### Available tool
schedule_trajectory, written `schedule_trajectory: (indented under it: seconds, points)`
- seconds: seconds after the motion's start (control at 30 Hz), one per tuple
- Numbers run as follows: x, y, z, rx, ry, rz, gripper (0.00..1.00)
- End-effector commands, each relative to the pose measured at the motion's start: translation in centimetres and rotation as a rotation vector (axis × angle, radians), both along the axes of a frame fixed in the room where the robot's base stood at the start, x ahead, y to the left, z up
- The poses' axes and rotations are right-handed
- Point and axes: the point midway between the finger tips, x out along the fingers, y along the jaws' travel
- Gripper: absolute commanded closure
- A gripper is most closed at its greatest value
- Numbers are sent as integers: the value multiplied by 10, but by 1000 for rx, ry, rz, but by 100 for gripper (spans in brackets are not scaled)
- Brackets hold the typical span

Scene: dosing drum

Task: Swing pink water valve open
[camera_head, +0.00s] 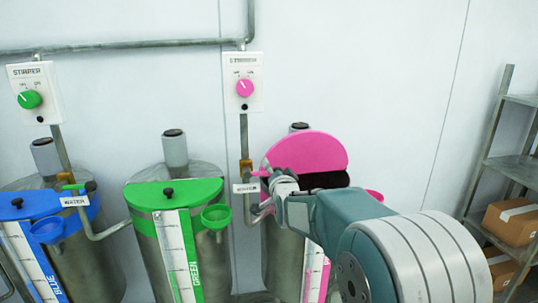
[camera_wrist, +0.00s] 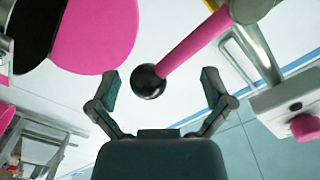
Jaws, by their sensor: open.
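The pink water valve handle (camera_wrist: 195,45) is a pink bar ending in a black ball knob (camera_wrist: 148,82) in the wrist view. Its pink bar (camera_head: 260,173) shows small in the head view, just above the white label (camera_head: 245,188) on the pipe. My gripper (camera_wrist: 160,80) is open, with one finger on each side of the black knob. I cannot tell whether either finger touches it. In the head view my gripper (camera_head: 280,187) is beside the valve, in front of the pink drum (camera_head: 282,245), and hides part of the valve.
The pink lid (camera_head: 308,152) stands raised over a dark opening. A green drum (camera_head: 185,195) and a blue drum (camera_head: 30,205) stand to the left. A switch box with a pink knob (camera_head: 244,88) is on the wall above. A shelf with boxes (camera_head: 512,222) stands at right.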

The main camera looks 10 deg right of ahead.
Motion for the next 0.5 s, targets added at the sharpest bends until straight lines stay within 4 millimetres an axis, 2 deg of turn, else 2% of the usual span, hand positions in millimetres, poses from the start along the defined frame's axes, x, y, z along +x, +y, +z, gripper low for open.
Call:
schedule_trajectory:
  seconds: [0.5]
  points:
    - [0,4,25,-1,-3,1,0]
